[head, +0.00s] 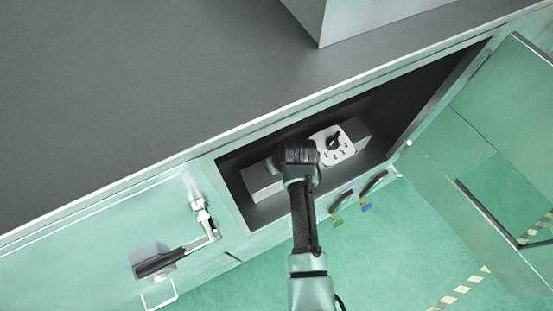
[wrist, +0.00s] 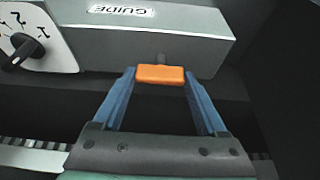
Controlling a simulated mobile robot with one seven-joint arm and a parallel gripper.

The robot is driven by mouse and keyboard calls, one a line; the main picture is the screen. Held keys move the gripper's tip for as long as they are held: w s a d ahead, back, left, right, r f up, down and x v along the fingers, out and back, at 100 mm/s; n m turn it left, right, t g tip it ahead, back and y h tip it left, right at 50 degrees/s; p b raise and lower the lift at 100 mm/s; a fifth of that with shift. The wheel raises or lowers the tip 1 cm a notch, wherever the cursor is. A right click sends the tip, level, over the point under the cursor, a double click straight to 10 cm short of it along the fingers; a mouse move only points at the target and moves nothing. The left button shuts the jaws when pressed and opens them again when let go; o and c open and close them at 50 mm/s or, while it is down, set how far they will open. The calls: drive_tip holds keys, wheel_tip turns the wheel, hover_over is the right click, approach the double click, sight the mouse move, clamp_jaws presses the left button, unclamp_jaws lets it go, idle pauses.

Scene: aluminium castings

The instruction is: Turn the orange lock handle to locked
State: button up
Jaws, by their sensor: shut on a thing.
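The orange lock handle (wrist: 160,74) shows in the wrist view as a small block on a short dark stem, at the lower edge of a grey box (wrist: 205,45). My gripper (wrist: 161,77) has its two blue fingers at the handle's left and right ends and is shut on it. The handle's long side lies across the wrist picture. In the head view my arm reaches into the open cabinet and hides the handle and the fingertips. I see no locked mark near the handle.
A white dial plate (head: 335,146) with a black knob is right of my wrist; it also shows in the wrist view (wrist: 48,58). The grey box has an upside-down GUIDE label (wrist: 121,11). Cabinet walls surround my gripper. An open green door (head: 480,165) is at the right.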

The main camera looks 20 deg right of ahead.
drive_tip(key=o, duration=1.3)
drive_tip(key=shift+r, duration=0.1)
drive_tip(key=a+b+v, duration=0.1)
drive_tip(key=v, duration=1.1)
drive_tip(key=shift+s+d+r+b, duration=0.2)
drive_tip(key=shift+d+r+b, duration=0.15)
drive_tip(key=shift+d, duration=0.2)
